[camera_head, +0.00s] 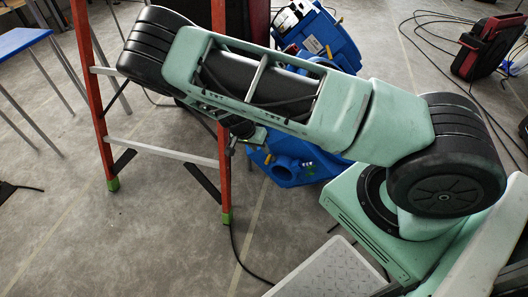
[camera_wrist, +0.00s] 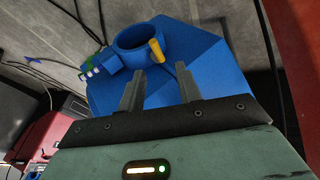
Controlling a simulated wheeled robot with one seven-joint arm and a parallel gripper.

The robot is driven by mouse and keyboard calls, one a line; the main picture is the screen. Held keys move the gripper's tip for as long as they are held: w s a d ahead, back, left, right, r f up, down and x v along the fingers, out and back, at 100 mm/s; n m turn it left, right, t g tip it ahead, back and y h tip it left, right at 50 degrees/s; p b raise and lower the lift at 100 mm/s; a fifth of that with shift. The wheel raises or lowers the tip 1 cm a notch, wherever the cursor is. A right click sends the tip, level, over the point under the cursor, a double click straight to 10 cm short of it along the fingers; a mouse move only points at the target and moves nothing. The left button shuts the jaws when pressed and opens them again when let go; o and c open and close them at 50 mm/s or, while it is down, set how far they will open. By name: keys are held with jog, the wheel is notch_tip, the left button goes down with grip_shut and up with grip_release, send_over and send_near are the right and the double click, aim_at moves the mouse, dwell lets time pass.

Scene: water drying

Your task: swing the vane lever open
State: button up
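A blue machine (camera_wrist: 200,45) with a round, open blue outlet ring (camera_wrist: 128,42) fills the middle of the wrist view. A short yellow lever (camera_wrist: 156,50), apparently the vane lever, sits at the ring's right side. My gripper (camera_wrist: 160,83) is open, its two grey fingers apart and pointing toward the ring. The lever appears just beyond the gap between the fingertips, with nothing held. In the head view a blue machine with a round opening (camera_head: 284,168) stands on the floor behind my arm, which hides much of it.
An orange-red stepladder (camera_head: 223,105) stands close to my arm on the left. Another blue machine (camera_head: 325,35) is behind the arm. A blue-topped table (camera_head: 20,40) is at far left, and a red-black case (camera_head: 487,45) at upper right. Cables cross the floor; its left foreground is mostly clear.

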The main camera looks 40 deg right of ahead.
aim_at(267, 161)
jog(key=p+v, duration=0.2)
jog(key=v, duration=0.8)
jog(key=shift+r, duration=0.1)
jog(key=d+f+y+b, duration=0.1)
jog(key=d+f+b, duration=0.1)
jog(key=f+b, duration=0.2)
jog(key=s+d+f+g+y+b, duration=0.1)
jog(key=d+f+b, duration=0.1)
jog(key=f+b, duration=0.3)
jog(key=s+d+f+n+y+b, duration=0.1)
jog(key=d+f+b, duration=0.1)
jog(key=f+b, duration=0.3)
jog(key=shift+f, duration=0.65)
grip_shut()
